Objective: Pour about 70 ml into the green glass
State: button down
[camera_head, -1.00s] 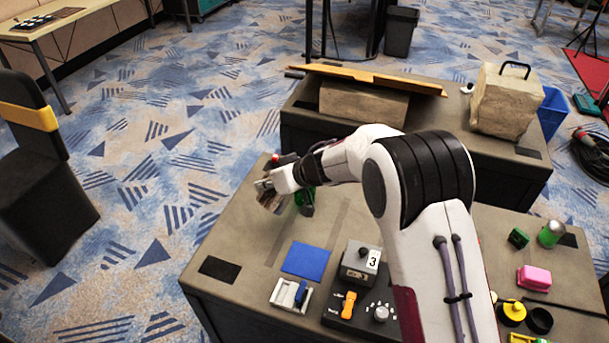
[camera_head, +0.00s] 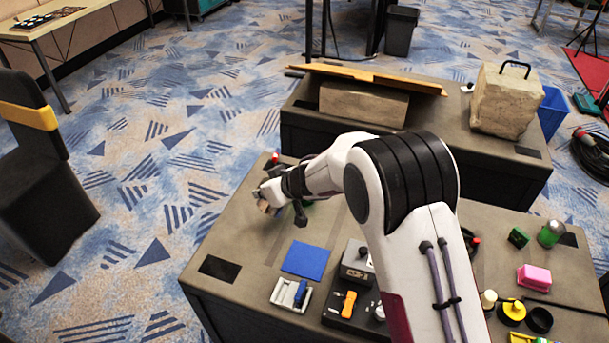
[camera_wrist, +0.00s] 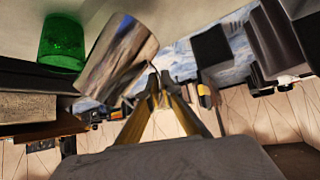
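The green glass (camera_wrist: 62,42) shows at the upper left in the wrist view, which looks tilted over. In the head view only a bit of green (camera_head: 309,203) shows beside my wrist, the rest hidden by it. A shiny metal cup (camera_wrist: 118,58) is tilted close beside the glass in the wrist view. My gripper (camera_wrist: 157,80) has its fingertips together at the cup's near side, apparently on its handle. In the head view my gripper (camera_head: 271,193) is over the far left part of the table. I cannot see any liquid or stream.
The near table (camera_head: 245,240) also bears a blue mat (camera_head: 305,260), a white holder with a blue piece (camera_head: 290,294), a grey box (camera_head: 357,262) and a pink block (camera_head: 534,278). A second table with a stone block (camera_head: 507,100) stands behind.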

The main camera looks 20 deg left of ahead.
jog(key=shift+s+a+f, duration=0.15)
jog(key=shift+s+f, duration=0.15)
jog(key=shift+f, duration=0.2)
jog(key=shift+s+a+f+n+t+h+p, duration=0.25)
jog(key=shift+s+f+t, duration=0.1)
jog(key=shift+f, duration=0.3)
jog(key=shift+s+a+f+n+t+h+p, duration=0.2)
jog(key=shift+s+f+n+t, duration=0.1)
jog(key=shift+f, duration=0.3)
jog(key=shift+s+a+f+n+t+h+p, duration=0.25)
jog(key=shift+s+a+f+t+p, duration=0.2)
jog(key=shift+s+f, duration=0.2)
dwell(0.8)
jog(key=shift+s+a+f+n+t+p, duration=0.4)
jog(key=shift+s+f+t+p, duration=0.1)
jog(key=shift+f+t, duration=0.2)
dwell(0.4)
jog(key=shift+f+h, duration=0.15)
jog(key=shift+h, duration=0.15)
jog(key=shift+s+a+f+n+t, duration=0.15)
jog(key=shift+s+f+n+t, duration=0.05)
jog(key=shift+f+t, duration=0.2)
jog(key=shift+s+a+f+n+t, duration=0.1)
jog(key=shift+s+f+n+t, duration=0.15)
jog(key=shift+f, duration=0.25)
dwell(0.3)
